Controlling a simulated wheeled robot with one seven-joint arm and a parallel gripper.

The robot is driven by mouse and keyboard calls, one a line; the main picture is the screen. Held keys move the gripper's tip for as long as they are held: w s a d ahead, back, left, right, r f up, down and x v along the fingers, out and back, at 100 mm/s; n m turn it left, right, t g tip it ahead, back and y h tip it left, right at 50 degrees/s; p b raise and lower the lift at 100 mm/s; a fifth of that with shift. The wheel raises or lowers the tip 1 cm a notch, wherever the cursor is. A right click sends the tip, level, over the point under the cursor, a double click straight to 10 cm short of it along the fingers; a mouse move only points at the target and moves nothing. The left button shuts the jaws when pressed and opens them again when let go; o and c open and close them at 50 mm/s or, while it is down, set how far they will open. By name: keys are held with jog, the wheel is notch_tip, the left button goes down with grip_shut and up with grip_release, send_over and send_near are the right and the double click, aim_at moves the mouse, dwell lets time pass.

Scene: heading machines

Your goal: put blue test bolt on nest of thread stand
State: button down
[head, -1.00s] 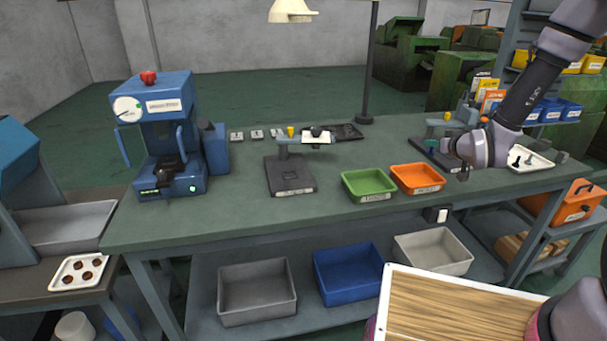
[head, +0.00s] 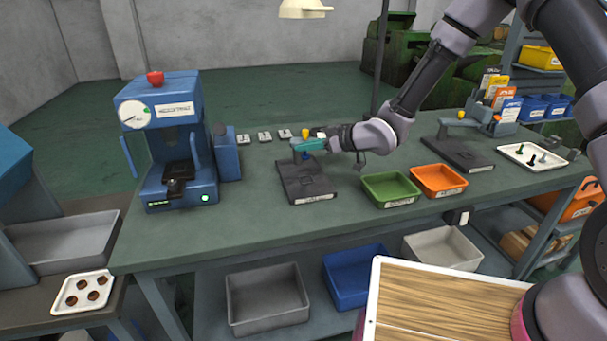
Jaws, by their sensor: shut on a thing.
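The thread stand (head: 306,190) is a dark flat base with a teal arm across its top, standing at the middle of the bench. My gripper (head: 326,143) reaches in from the right at the height of that arm, over the right rear of the base. It is shut on the blue test bolt (head: 305,156), of which only a small dark blue bit shows under the teal arm. The nest is too small and covered to make out. I cannot tell whether the bolt touches the stand.
A blue press (head: 170,140) stands to the left. A green bin (head: 390,189) and an orange bin (head: 438,181) sit to the right of the stand. A second similar stand (head: 458,155) and a white tray (head: 533,157) with bolts are farther right. The bench front is clear.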

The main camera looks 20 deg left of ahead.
aim_at(306, 181)
notch_tip(306, 181, down, 8)
jog(key=shift+r, duration=0.25)
jog(key=shift+f, duration=0.1)
jog(key=c, duration=0.9)
grip_release()
